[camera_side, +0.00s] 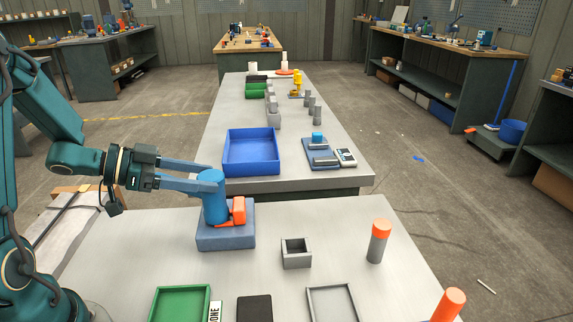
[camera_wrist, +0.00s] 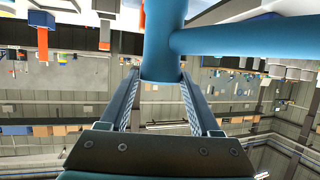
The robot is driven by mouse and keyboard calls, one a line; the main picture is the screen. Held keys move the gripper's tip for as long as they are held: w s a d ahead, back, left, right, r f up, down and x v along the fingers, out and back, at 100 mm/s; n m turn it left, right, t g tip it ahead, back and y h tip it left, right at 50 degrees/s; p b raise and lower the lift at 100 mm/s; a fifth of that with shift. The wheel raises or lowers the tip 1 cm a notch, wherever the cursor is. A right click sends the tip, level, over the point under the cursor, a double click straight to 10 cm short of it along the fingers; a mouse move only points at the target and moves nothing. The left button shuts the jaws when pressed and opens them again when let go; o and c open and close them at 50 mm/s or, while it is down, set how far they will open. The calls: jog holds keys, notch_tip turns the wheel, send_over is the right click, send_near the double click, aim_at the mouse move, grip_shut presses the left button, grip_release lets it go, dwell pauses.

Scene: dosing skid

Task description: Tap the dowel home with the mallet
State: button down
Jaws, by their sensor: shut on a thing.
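My gripper (camera_side: 207,190) is shut on a thick blue cylindrical piece (camera_side: 213,204). In the wrist view, both fingers (camera_wrist: 162,85) close on this blue piece (camera_wrist: 163,45), and a blue bar (camera_wrist: 250,38) branches off it to the right. I cannot tell for certain that it is the mallet. It is upright in the side view, at a blue-grey block (camera_side: 225,236) with an orange part (camera_side: 239,209) beside it; contact with the block is unclear. A grey post with an orange top (camera_side: 379,230) stands at the right, possibly the dowel. An orange cylinder (camera_side: 449,303) is at the lower right.
A small grey open box (camera_side: 296,261) sits mid-table. A green tray (camera_side: 158,310), a dark block (camera_side: 254,309) and a grey tray (camera_side: 314,300) lie along the front. A blue bin (camera_side: 228,161) stands on the bench behind.

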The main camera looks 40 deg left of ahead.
jog(key=shift+r, duration=2.05)
jog(key=shift+r, duration=0.1)
jog(key=shift+r, duration=1.9)
